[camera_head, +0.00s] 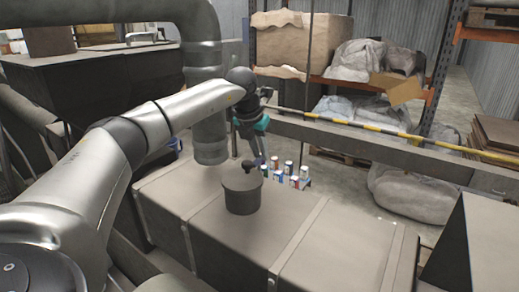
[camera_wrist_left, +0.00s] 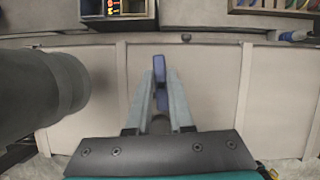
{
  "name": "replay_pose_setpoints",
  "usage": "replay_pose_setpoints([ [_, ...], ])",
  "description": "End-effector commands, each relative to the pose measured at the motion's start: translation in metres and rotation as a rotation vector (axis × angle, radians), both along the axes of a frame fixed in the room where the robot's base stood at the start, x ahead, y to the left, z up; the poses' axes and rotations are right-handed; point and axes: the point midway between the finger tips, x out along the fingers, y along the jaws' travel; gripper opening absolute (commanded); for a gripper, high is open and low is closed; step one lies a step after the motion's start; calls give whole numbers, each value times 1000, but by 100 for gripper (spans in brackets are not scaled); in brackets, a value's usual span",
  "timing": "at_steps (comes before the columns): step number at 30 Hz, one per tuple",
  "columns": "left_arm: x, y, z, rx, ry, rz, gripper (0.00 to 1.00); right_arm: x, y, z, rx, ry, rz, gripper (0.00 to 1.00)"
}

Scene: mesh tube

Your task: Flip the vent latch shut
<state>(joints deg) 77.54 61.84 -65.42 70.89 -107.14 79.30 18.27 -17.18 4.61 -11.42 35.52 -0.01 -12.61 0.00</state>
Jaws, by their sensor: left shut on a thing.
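A dark grey cylindrical vent (camera_head: 242,192) stands upright on the long box-like duct, with a dark rounded knob (camera_head: 248,166) at its top. My left gripper (camera_head: 257,154) reaches down just behind and above the vent's top. In the left wrist view my left gripper (camera_wrist_left: 161,88) is shut on a slim blue piece (camera_wrist_left: 160,70), which I take to be the vent latch. A small dark round part (camera_wrist_left: 160,125) shows between the fingers, partly hidden by the gripper body. How the latch joins the vent is hidden. My right gripper is not in view.
The duct top (camera_head: 330,245) is bare to the right of the vent. A thick vertical pipe (camera_head: 210,135) stands to the left. Several small cans (camera_head: 298,175) stand behind the duct. A yellow-black striped rail (camera_head: 360,124) runs behind.

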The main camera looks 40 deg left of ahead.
Motion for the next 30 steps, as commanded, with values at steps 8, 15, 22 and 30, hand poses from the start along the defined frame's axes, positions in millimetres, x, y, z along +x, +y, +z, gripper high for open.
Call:
replay_pose_setpoints([
  [8,0,0,0,0,2,-87,0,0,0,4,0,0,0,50],
  [15,0,0,0,-1,2,-106,0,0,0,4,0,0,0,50],
  [22,0,0,0,1,2,-107,0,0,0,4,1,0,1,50],
  [30,0,0,0,0,2,-105,45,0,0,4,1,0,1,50],
])
